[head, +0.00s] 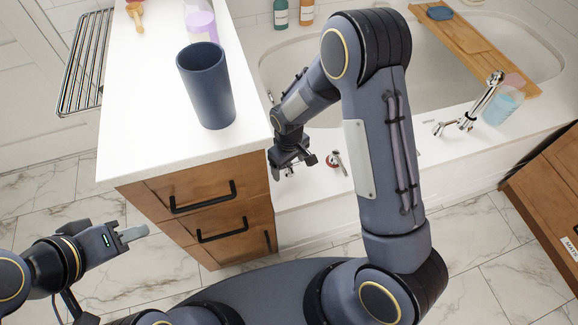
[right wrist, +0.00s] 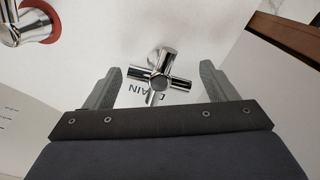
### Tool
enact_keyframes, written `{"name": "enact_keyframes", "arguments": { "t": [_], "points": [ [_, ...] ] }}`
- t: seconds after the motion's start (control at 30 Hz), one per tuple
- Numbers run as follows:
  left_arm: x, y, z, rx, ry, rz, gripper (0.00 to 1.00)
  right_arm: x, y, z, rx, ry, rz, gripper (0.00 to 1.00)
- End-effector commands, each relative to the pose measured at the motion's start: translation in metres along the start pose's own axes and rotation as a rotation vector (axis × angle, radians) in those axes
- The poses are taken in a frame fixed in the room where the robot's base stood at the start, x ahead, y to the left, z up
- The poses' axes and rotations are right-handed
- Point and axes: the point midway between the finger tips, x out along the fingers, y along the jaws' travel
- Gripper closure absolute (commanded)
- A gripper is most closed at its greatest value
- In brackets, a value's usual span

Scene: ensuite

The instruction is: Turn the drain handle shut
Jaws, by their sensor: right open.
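The drain handle (right wrist: 160,76) is a chrome cross-shaped tap handle on the white tub surround, with a partly covered "DRAIN" label beside it in the right wrist view. My right gripper (right wrist: 158,72) is open, with one finger on each side of the handle and a visible gap to each. In the head view my right gripper (head: 293,163) is low beside the drawer cabinet and largely hides the drain handle. My left gripper (head: 138,234) is at the lower left, away from the tub; its jaw opening is not clear.
A second chrome handle with a red ring (head: 334,160) is close to the right gripper. The wooden drawer cabinet (head: 205,205) stands just left of it, with a dark blue cup (head: 207,88) on top. The bathtub (head: 290,70) lies behind, with a chrome spout (head: 470,115) further right.

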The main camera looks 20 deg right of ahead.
Motion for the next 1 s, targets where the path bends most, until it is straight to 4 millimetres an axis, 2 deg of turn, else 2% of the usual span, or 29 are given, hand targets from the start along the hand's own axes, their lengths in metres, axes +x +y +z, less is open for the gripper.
{"name": "enact_keyframes", "arguments": {
  "t": [0.13, 0.43, 0.77, 1.0],
  "points": [
    [0.002, -0.001, 0.001, 0.000, 0.000, 0.000, 0.64, 0.014, 0.000, 0.000, 0.001, -0.001, 0.000, 0.21],
    [0.002, -0.001, 0.001, 0.000, 0.001, 0.000, 0.64, 0.016, 0.000, 0.000, 0.001, 0.002, 0.000, 0.21],
    [0.002, -0.001, 0.001, 0.000, 0.001, 0.000, 0.64, 0.015, 0.000, 0.000, 0.000, 0.002, 0.000, 0.63],
    [0.006, -0.003, 0.003, 0.000, 0.000, 0.000, 0.64, 0.016, 0.000, 0.000, 0.071, 0.000, 0.002, 0.65]
  ]
}}
